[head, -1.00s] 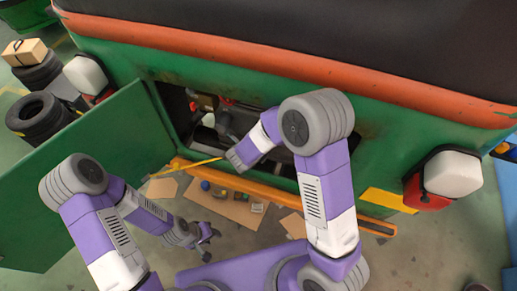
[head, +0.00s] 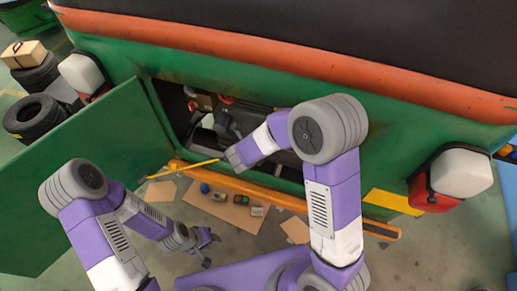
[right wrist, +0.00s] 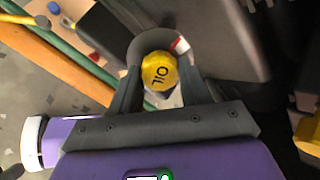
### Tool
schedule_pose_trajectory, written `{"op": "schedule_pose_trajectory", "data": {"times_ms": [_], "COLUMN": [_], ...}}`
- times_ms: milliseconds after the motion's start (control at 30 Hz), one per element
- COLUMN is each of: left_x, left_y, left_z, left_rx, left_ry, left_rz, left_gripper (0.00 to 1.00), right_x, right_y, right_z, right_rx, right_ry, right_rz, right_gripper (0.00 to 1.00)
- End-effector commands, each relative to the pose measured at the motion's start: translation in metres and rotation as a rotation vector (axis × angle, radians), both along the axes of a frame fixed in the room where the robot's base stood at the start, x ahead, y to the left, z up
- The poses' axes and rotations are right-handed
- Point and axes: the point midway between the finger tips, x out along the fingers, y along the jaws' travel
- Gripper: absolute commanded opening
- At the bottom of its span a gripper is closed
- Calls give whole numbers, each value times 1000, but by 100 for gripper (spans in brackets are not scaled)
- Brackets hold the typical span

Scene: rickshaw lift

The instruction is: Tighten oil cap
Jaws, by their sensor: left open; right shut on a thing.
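The yellow oil cap (right wrist: 159,70), marked "OIL", sits between the fingers of my right gripper (right wrist: 158,88) in the right wrist view. The fingers are shut on its sides and the lettering faces the camera. In the head view my right gripper (head: 222,124) reaches into the open engine bay (head: 172,97) of the green vehicle, and the cap cannot be made out there. My left gripper (head: 205,243) is open and empty, low over the floor in front of the bay.
The green hatch door (head: 85,170) stands open at the left. An orange bumper bar (head: 260,190) with a yellow-handled dipstick-like rod (head: 182,169) near it runs below the bay. Cardboard (head: 222,208) with small parts lies on the floor. Tyres (head: 33,117) stand at far left.

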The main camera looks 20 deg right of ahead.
Motion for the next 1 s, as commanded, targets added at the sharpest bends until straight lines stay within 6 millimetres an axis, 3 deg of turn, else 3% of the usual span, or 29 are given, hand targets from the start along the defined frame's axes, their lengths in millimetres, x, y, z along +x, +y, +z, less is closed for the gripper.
{"op": "schedule_pose_trajectory", "data": {"times_ms": [267, 300, 467, 1000], "left_x": [0, 0, 0, 0], "left_y": [0, 0, 0, 0], "left_z": [-18, -16, -15, -13], "left_rx": [0, 0, 0, 0], "left_ry": [0, 0, 0, 0], "left_rz": [0, 0, 0, 0], "left_gripper": [43, 43, 43, 43], "right_x": [-1, -2, -1, 0], "right_y": [-1, -2, -1, 0], "right_z": [-6, -5, -3, 0], "right_rx": [77, 78, 77, 76], "right_ry": [-46, -46, -47, -51], "right_rz": [-115, -116, -112, -110], "right_gripper": [18, 50, 74, 68]}}
